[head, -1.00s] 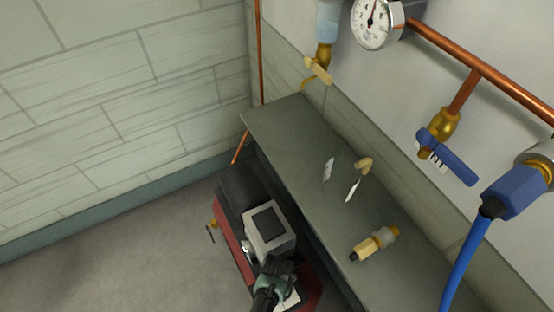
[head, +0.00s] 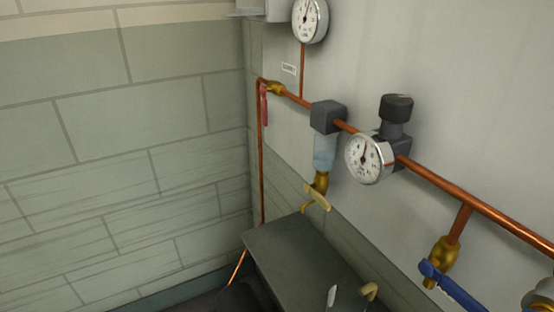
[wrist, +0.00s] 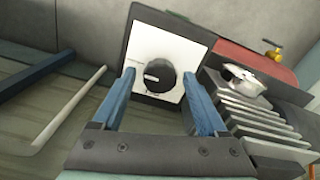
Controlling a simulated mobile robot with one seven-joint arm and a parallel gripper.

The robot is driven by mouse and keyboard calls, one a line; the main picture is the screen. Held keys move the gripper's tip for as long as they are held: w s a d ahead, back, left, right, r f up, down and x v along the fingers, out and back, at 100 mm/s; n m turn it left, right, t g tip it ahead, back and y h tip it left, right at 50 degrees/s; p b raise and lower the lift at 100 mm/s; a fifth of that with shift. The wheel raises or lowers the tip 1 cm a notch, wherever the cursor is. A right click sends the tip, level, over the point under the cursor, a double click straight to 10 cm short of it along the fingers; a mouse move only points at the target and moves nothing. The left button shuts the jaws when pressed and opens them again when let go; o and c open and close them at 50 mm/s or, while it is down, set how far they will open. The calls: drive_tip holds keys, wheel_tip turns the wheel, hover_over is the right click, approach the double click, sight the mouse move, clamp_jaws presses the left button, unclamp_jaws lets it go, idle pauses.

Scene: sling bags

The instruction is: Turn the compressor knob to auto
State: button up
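In the wrist view, the round black compressor knob (wrist: 159,76) sits on a white plate (wrist: 167,45) with a dark frame. A pale pointer mark on the knob points left. The small print on the plate is too small to read. My gripper (wrist: 158,78) is open and empty, its two blue fingers on either side of the knob. I cannot tell whether the fingertips touch the plate, but a gap shows between each finger and the knob. The head view does not show my gripper or the knob; only a dark part of the compressor (head: 238,298) shows at its bottom edge.
Right of the plate in the wrist view are grey fins (wrist: 250,125), a silver part (wrist: 245,78) and a red tank (wrist: 250,60). The head view shows a dark bench (head: 290,250), copper pipes (head: 455,190), a gauge (head: 369,158) and a blue-handled valve (head: 455,290).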

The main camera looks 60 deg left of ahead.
wheel_tip(320, 180, up, 13)
drive_tip(key=p, duration=0.4)
idle(0.4)
idle(0.5)
